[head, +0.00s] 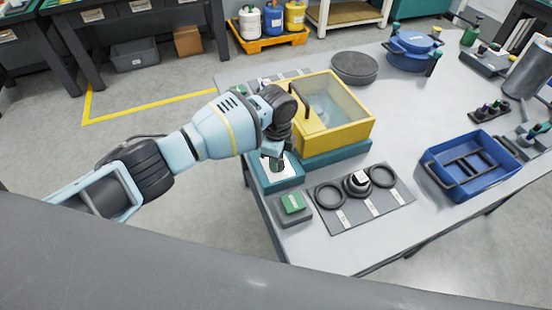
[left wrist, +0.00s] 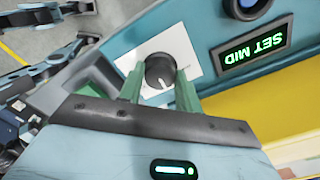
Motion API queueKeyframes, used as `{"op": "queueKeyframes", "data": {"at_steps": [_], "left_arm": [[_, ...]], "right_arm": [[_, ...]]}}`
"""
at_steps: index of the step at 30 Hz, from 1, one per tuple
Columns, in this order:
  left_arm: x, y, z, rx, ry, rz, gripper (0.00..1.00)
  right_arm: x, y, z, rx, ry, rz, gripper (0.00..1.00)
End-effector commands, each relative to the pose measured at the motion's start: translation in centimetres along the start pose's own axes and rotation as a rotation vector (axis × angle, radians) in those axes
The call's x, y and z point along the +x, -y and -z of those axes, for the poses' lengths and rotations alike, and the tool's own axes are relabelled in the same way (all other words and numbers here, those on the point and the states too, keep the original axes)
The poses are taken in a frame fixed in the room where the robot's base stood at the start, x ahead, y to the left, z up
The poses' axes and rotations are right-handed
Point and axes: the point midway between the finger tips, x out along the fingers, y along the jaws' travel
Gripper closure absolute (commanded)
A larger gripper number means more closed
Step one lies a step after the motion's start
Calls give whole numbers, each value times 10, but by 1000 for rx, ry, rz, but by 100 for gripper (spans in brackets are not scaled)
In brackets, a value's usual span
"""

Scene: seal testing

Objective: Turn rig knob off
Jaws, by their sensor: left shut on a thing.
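The rig knob (left wrist: 160,73) is a dark round knob with a white pointer line, on a white plate (left wrist: 182,45) on the rig's teal panel. A small display (left wrist: 253,50) beside it reads "SET MID" in green. My left gripper (left wrist: 160,88) has its green fingers on either side of the knob and is shut on it. In the head view my left gripper (head: 272,160) reaches down to the teal box at the front of the rig (head: 340,150), and the knob is hidden there. My right gripper is not in view.
The yellow tank (head: 350,134) stands right behind the gripper. A blue tray (head: 436,177) is at the right.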

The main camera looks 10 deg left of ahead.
Motion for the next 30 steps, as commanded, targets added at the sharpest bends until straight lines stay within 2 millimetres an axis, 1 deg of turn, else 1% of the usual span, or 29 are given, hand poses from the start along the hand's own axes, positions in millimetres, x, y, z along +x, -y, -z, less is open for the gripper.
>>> {"op": "queueKeyframes", "data": {"at_steps": [1, 12, 15, 21, 22, 30], "left_arm": [[-3, 0, 1, -42, -1, 2, 86], [-2, 0, 0, -358, -1, 1, 86], [0, 0, 0, -389, 0, 0, 86], [1, 0, 0, -391, 1, -2, 86], [1, 0, 0, -390, 1, -2, 65], [0, 0, 0, -389, 0, -1, 29]], "right_arm": [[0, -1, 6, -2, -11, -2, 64], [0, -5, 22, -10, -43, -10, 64], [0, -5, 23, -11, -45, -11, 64], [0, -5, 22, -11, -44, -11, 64], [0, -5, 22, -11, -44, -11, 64], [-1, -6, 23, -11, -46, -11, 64]]}}
